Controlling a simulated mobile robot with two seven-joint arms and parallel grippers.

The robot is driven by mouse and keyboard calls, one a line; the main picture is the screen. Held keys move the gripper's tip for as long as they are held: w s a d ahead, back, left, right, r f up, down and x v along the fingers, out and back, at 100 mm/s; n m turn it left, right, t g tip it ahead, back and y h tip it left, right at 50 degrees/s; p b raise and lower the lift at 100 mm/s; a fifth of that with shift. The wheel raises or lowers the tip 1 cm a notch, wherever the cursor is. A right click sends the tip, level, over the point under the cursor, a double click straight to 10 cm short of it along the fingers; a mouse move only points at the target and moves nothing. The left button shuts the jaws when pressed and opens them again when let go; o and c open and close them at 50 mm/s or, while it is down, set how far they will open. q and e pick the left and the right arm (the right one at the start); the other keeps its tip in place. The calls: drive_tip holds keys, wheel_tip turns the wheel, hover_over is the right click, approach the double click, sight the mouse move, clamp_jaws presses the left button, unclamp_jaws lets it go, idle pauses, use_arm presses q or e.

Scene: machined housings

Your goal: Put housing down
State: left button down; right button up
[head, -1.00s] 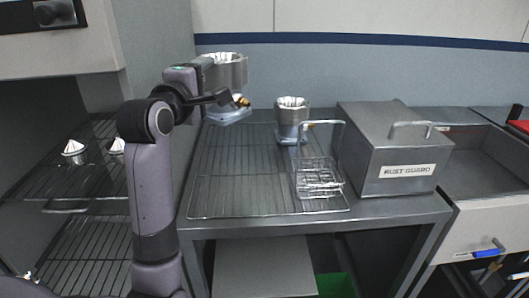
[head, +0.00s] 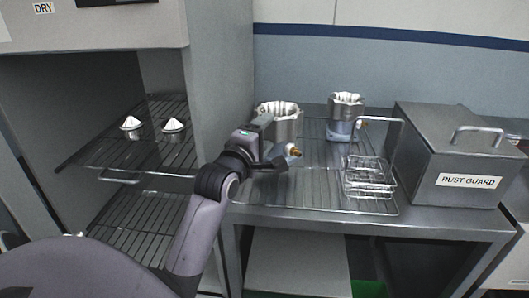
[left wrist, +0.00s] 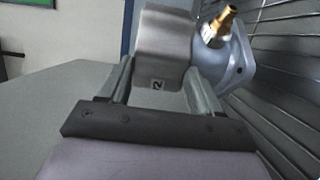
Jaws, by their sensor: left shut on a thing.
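My left gripper (head: 270,148) is shut on a silver housing (head: 281,119) with a scalloped open rim. The housing is upright in the head view, at the left part of the wire rack (head: 318,188). In the left wrist view, the fingers (left wrist: 160,88) grip its metal body (left wrist: 163,45); a blue-grey flange (left wrist: 228,65) and brass fitting (left wrist: 226,19) show beside it. The rack wires are close by. The gripper hides part of the housing's base, so I cannot tell whether it touches the rack. My right gripper is not in view.
Another housing (head: 345,113) stands at the back of the rack. A wire basket (head: 368,176) sits at the front right, beside a grey RUST GUARD box (head: 462,150).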

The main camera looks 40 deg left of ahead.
use_arm(q)
drive_tip(key=shift+f, duration=2)
drive_tip(key=c, duration=0.6)
unclamp_jaws()
drive_tip(key=shift+f, duration=0.35)
drive_tip(key=o, duration=0.4)
drive_tip(key=b+v, duration=0.1)
drive_tip(key=v, duration=1.1)
drive_tip(key=shift+r, duration=0.25)
